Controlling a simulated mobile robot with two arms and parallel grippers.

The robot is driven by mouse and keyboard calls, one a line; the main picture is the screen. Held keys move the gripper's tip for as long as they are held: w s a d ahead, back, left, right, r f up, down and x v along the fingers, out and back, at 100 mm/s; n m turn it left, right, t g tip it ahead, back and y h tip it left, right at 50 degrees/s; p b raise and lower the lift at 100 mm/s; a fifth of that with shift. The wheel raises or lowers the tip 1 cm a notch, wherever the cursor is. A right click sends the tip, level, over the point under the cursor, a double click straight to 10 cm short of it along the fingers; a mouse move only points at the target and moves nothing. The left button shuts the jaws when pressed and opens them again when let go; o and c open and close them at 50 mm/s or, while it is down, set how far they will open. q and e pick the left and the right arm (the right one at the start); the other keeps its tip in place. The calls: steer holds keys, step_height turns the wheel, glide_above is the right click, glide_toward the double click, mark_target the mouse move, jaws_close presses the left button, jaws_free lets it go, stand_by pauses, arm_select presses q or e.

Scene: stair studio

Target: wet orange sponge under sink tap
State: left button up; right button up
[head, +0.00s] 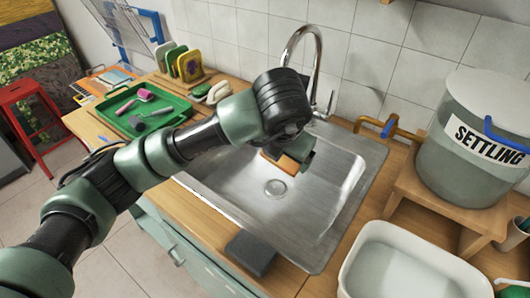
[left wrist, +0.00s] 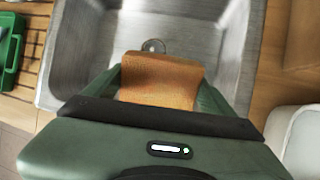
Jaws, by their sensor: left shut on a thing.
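The orange sponge (head: 283,162) is held over the steel sink basin (head: 327,190). My left gripper (head: 297,152) is shut on the sponge. In the left wrist view the sponge (left wrist: 160,80) sits between the two green fingers, with the drain (left wrist: 153,46) beyond it. The chrome tap (head: 308,60) rises at the back rim of the sink and arches over. Its spout end is partly hidden behind my left wrist, and I see no clear water stream. My right gripper does not show.
A green tray (head: 160,112) with brushes lies left of the sink. A dark block (head: 250,254) sits at the sink's front edge. A white tub (head: 390,262) and a settling bucket (head: 470,140) on a wooden stand are at the right.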

arm_select(q)
steer(key=shift+w+d, duration=0.1)
steer(key=shift+d, duration=0.1)
steer(key=shift+w, duration=0.2)
steer(key=shift+w+f, duration=0.15)
steer(key=shift+w, duration=0.6)
steer(key=w+d+f+b, duration=0.1)
steer(key=w+f, duration=0.1)
steer(key=w, duration=0.9)
steer(key=shift+w+d+f, duration=0.25)
steer(key=shift+w+d, duration=0.05)
steer(key=shift+w, duration=0.1)
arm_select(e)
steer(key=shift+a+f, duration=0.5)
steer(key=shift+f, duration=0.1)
